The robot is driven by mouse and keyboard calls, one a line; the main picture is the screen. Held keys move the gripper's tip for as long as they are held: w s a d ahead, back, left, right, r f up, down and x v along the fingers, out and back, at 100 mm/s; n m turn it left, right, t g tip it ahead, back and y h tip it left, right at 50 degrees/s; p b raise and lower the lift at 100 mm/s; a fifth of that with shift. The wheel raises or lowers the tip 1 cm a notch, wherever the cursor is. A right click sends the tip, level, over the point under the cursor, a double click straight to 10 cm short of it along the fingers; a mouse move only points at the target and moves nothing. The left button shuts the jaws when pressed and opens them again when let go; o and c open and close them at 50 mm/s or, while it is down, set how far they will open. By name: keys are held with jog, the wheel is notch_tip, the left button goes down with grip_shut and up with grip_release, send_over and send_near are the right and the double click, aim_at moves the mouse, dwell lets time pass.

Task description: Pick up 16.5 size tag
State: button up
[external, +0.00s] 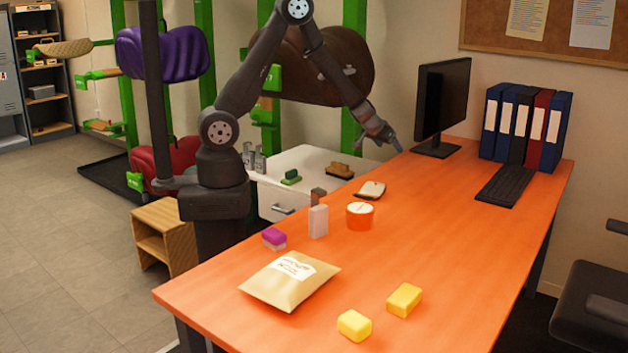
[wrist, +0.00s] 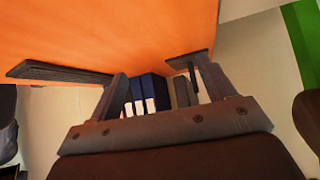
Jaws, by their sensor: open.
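No printed 16.5 can be read in either view, so I cannot tell for sure which thing is the size tag. A small flat pale piece with a dark edge (external: 371,189) lies on the orange desk near its left edge, behind the orange tin. My gripper (external: 391,139) is high above the far left part of the desk, left of the monitor and apart from everything. In the wrist view my gripper (wrist: 161,84) is open, with its two fingers spread and nothing held between them.
The orange desk (external: 450,225) holds an orange tin (external: 360,216), a pale bottle (external: 318,222), a purple-and-white block (external: 274,239), a paper packet (external: 288,283) and two yellow blocks (external: 404,300). A monitor (external: 441,100), keyboard (external: 503,186) and binders (external: 525,128) stand at the back.

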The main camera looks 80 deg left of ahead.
notch_tip(320, 180, up, 8)
jog(key=s+d+r+m+t+h, duration=0.1)
jog(key=d+r+m+h, duration=0.15)
jog(key=d, duration=0.55)
jog(key=s+d+r+m+t+h, duration=0.1)
jog(key=d+m+t+h, duration=0.15)
jog(key=d, duration=0.55)
jog(key=m+g+h, duration=0.4)
jog(key=m+g, duration=0.4)
jog(key=m, duration=0.5)
send_over(314, 193)
jog(key=a, duration=0.2)
notch_tip(314, 193, down, 4)
jog(key=r, duration=0.1)
jog(key=shift+g, duration=0.25)
jog(key=f, duration=0.5)
jog(key=shift+s+a+f, duration=0.1)
jog(key=shift+s+f, duration=0.25)
jog(key=shift+s, duration=0.05)
jog(key=shift+x, duration=3.75)
